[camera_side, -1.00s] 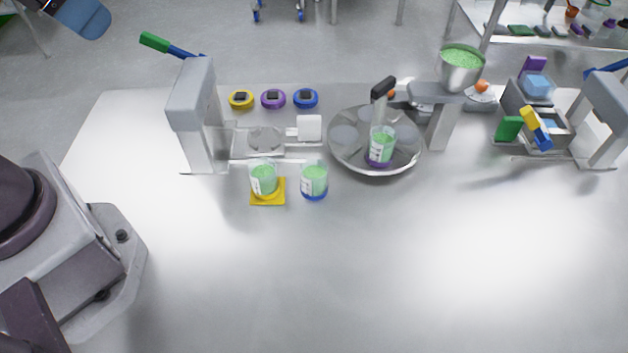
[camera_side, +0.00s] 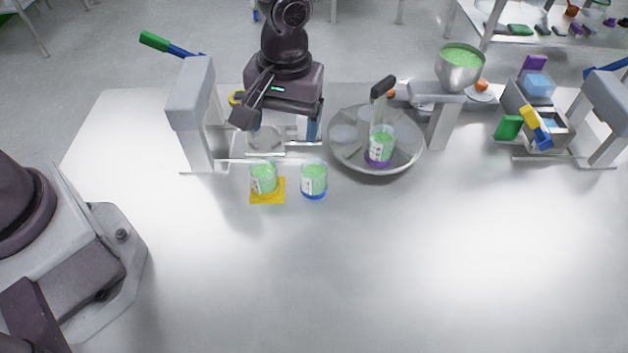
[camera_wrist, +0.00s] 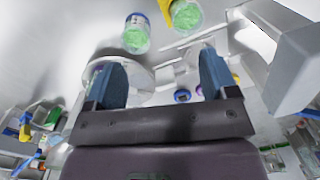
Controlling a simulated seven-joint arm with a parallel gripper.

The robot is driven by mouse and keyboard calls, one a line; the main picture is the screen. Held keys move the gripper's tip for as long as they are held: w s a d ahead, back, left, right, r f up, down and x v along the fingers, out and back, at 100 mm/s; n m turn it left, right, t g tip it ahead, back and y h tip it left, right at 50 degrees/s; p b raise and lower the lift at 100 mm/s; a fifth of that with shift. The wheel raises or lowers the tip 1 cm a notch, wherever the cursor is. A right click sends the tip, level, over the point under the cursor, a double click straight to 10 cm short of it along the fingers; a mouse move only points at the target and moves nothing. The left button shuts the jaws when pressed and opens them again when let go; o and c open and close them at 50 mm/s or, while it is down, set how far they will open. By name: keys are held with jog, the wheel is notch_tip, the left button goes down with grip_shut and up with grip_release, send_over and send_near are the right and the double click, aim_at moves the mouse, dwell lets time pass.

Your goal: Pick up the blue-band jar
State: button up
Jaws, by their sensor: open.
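The blue-band jar (camera_side: 314,180) stands upright on the bench, a clear jar with green contents and a blue band at its base. It also shows near the top of the wrist view (camera_wrist: 136,36). My gripper (camera_side: 291,127) is above and behind it in the side view, over the scale area, apart from the jar. In the wrist view my gripper (camera_wrist: 161,68) has its two blue fingers spread wide with no jar between them. A blue finger shows in the side view; the other is mostly hidden.
The yellow-band jar (camera_side: 263,178) stands close left of the blue-band jar on a yellow square. A purple-band jar (camera_side: 381,147) stands on the round metal tray (camera_side: 345,158) to the right. A grey frame (camera_side: 190,110) stands left. The front bench is clear.

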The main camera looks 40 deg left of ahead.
aim_at(315, 179)
jog(key=w+f+n, duration=0.1)
jog(key=f+n, duration=0.1)
jog(key=w+d+f+n, duration=0.1)
jog(key=f+n, duration=0.1)
jog(key=f, duration=0.1)
jog(key=w+d+f+n, duration=0.1)
jog(key=w+f+n, duration=0.1)
jog(key=f, duration=0.1)
jog(key=shift+d+f+n+t, duration=0.1)
jog(key=shift+f+n+t, duration=0.1)
jog(key=shift+n+t, duration=0.2)
jog(key=shift+s+d+f, duration=0.1)
jog(key=shift+f, duration=1.45)
jog(key=shift+d+f, duration=0.1)
jog(key=shift+f, duration=1.4)
jog(key=c, duration=1)
